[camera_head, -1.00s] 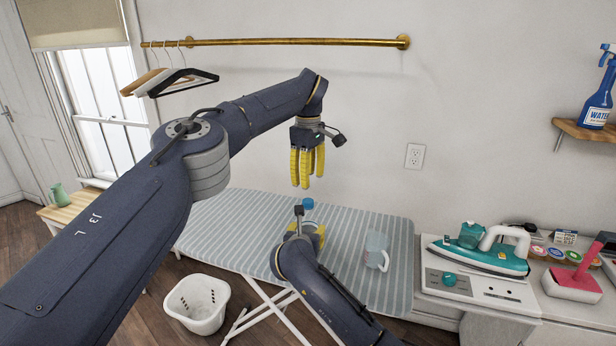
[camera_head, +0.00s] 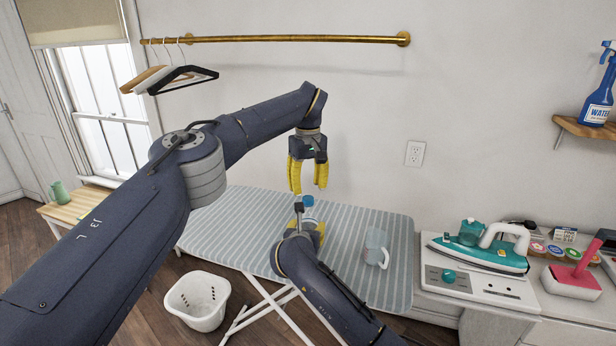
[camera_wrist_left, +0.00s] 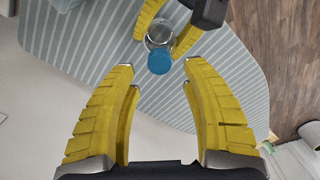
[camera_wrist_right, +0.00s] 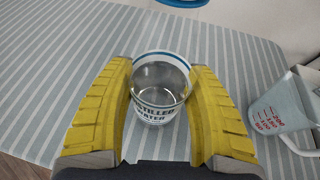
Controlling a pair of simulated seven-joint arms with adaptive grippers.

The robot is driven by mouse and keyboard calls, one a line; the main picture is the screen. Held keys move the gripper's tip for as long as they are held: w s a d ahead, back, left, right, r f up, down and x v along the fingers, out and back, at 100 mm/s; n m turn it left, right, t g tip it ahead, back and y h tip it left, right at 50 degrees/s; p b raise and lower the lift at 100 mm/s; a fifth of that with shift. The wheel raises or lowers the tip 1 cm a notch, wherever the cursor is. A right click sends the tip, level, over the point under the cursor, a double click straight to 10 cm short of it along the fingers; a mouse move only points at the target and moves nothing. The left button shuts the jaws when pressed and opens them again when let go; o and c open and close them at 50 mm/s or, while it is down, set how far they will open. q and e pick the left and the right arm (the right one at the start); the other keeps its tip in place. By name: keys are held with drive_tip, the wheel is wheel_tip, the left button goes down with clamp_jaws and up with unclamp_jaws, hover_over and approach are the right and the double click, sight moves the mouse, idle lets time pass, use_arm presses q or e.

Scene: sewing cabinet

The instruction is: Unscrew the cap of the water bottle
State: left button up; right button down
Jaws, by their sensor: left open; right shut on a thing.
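The water bottle is clear with a blue cap. In the head view the cap (camera_head: 308,201) shows just below my left gripper (camera_head: 308,188), and my right arm hides most of the body. My left gripper is open, its yellow fingers pointing down above the cap; in the left wrist view the cap (camera_wrist_left: 159,61) lies beyond and between the fingertips (camera_wrist_left: 158,64), apart from them. My right gripper (camera_wrist_right: 161,75) is shut on the bottle body (camera_wrist_right: 158,100), which has "distilled water" lettering. The bottle stands upright over the ironing board.
The striped ironing board (camera_head: 240,225) lies under the bottle. A measuring jug (camera_head: 376,250) stands to the right of my right gripper. A teal iron (camera_head: 490,258) sits on the counter at the right. A white basket (camera_head: 197,302) is on the floor.

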sight(308, 198)
use_arm(q)
drive_tip(key=shift+f, duration=2.15)
clamp_jaws()
